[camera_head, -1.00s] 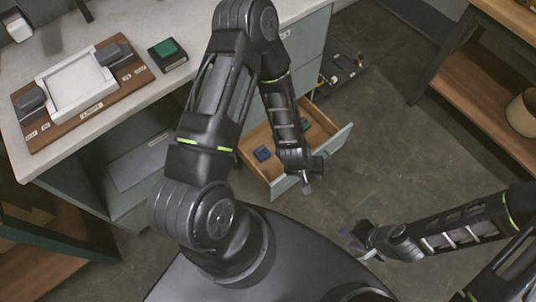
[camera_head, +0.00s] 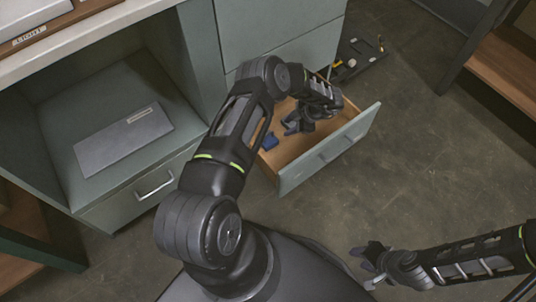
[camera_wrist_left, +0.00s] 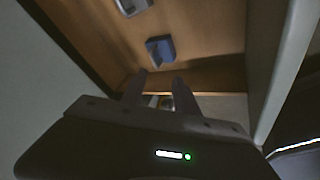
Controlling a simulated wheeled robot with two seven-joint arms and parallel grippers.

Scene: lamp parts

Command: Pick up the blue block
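The blue block (camera_head: 269,141) lies in the open wooden drawer (camera_head: 286,168), near its left side. It also shows in the left wrist view (camera_wrist_left: 160,49), lying on the drawer's floor beyond my fingertips. My left gripper (camera_head: 290,127) is over the drawer, just to the right of the block in the head view. In the left wrist view its two fingers (camera_wrist_left: 160,84) are apart, with nothing held between them. My right gripper (camera_head: 360,266) hangs over the floor at the lower right, away from the drawer; its fingers look apart and empty.
A grey object (camera_wrist_left: 132,6) lies in the drawer beyond the block. The drawer's walls stand around the gripper. The desk cabinet (camera_head: 275,35) is behind it, with an open shelf holding a flat grey item (camera_head: 124,138) at left. Bare floor (camera_head: 430,160) lies to the right.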

